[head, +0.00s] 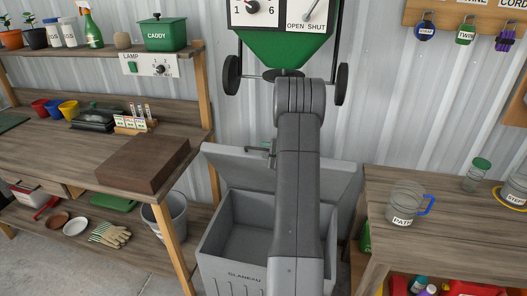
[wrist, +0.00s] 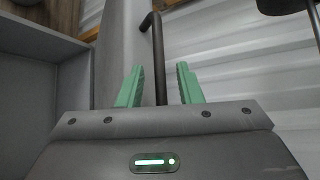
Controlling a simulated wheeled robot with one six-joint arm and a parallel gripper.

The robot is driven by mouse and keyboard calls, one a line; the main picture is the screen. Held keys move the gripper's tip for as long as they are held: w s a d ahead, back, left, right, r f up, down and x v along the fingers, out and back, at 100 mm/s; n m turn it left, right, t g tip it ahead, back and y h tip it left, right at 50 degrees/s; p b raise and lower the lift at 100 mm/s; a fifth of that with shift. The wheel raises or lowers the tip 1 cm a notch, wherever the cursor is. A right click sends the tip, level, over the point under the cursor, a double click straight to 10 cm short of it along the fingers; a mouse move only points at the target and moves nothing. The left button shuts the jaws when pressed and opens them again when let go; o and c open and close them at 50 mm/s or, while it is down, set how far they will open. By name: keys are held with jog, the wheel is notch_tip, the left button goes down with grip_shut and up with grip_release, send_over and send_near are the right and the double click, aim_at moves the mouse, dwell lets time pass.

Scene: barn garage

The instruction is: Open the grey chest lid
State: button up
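The grey chest (head: 232,262), marked GLANEAU, stands on the floor between two benches. Its lid (head: 232,168) is raised and tilted back, and the inside of the chest shows. The lid's dark bar handle (head: 257,149) is at its upper edge, left of my arm. In the wrist view the handle (wrist: 158,60) runs between the two green fingers of my gripper (wrist: 160,84), with a gap on each side. The gripper is open. In the head view my arm hides most of the gripper and part of the lid. The lid (wrist: 112,50) also shows in the wrist view.
A left workbench (head: 60,140) holds a brown block (head: 145,162) near its right end. A grey bucket (head: 172,215) stands just left of the chest. A right bench (head: 450,230) holds a jug (head: 404,203). A green wheeled hopper (head: 284,50) is above the lid, close to my arm.

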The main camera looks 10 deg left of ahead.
jog(key=b+v, duration=0.1)
jog(key=v, duration=1.1)
jog(key=shift+w+a, duration=0.1)
jog(key=p+x, duration=0.1)
jog(key=x, duration=1.2)
jog(key=shift+w+a+f+p, duration=0.1)
jog(key=shift+a+p, duration=0.05)
jog(key=shift+p, duration=0.15)
jog(key=shift+f, duration=0.3)
jog(key=shift+f+b, duration=0.1)
jog(key=shift+b, duration=0.2)
jog(key=shift+s+a, duration=0.1)
jog(key=shift+s, duration=0.25)
